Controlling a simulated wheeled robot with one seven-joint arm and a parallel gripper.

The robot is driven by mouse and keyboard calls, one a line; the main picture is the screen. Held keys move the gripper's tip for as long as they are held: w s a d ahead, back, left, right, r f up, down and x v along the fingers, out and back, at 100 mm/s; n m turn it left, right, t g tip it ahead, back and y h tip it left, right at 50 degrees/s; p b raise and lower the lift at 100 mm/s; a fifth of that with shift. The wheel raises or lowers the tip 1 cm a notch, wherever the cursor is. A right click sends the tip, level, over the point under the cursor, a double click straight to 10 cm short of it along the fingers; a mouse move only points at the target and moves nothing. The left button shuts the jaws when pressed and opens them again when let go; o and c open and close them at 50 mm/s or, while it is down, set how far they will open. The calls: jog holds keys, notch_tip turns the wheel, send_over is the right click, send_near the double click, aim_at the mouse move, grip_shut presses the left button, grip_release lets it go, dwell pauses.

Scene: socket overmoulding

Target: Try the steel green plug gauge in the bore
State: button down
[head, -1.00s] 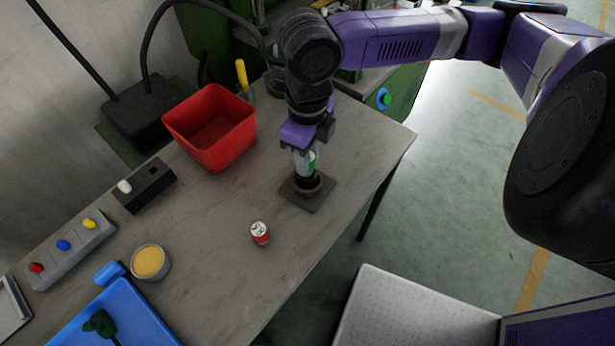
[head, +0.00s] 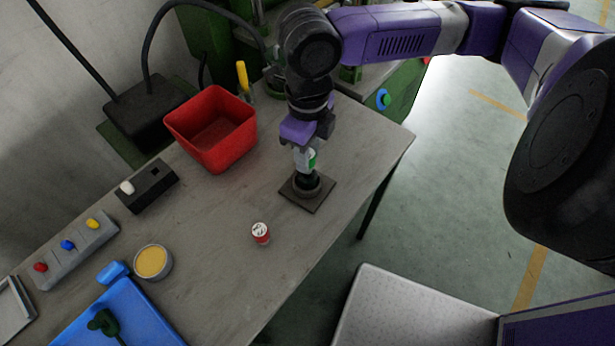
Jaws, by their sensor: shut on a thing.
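My gripper (head: 305,152) points down above the right part of the bench. It is shut on the steel plug gauge with the green band (head: 310,160), held upright. Below it is a dark round socket with the bore (head: 308,186) on a square base plate (head: 316,203). The gauge's lower end meets the top of the socket in the picture; how deep it sits in the bore is hidden. A second small gauge with a red band (head: 261,234) stands on the bench in front, to the left of the plate.
A red bin (head: 212,152) stands left of my gripper. A black block with a white piece (head: 146,192), a grey button strip (head: 71,252), a tin of yellow stuff (head: 152,262) and a blue tray (head: 135,310) lie to the left. The bench (head: 220,215) is clear around the red gauge.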

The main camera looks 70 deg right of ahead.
jog(key=shift+r+p, duration=1.6)
jog(key=shift+r, duration=0.7)
